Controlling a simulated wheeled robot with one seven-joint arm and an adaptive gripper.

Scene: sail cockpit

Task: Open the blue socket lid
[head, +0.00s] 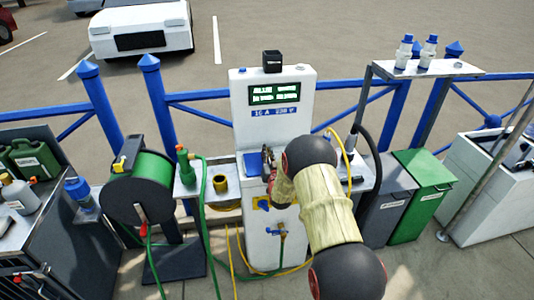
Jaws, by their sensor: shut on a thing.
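The white service pedestal (243,119) stands at the middle, with a small display and a blue label on its front. The blue socket lid (252,163) shows on the pedestal's front below the label. My gripper (267,157) is at the right edge of this lid, shut on it as far as can be seen. My gripper and arm hide the right part of the lid and the pedestal's front. The lid's exact angle is too small to tell.
A green hose reel (148,185) stands left of the pedestal. A green hose, yellow hoses and a tap (282,230) hang low in front. Grey and green bins (420,190) stand at right. A blue railing (200,97) runs behind. A shelf with bottles (425,69) is at upper right.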

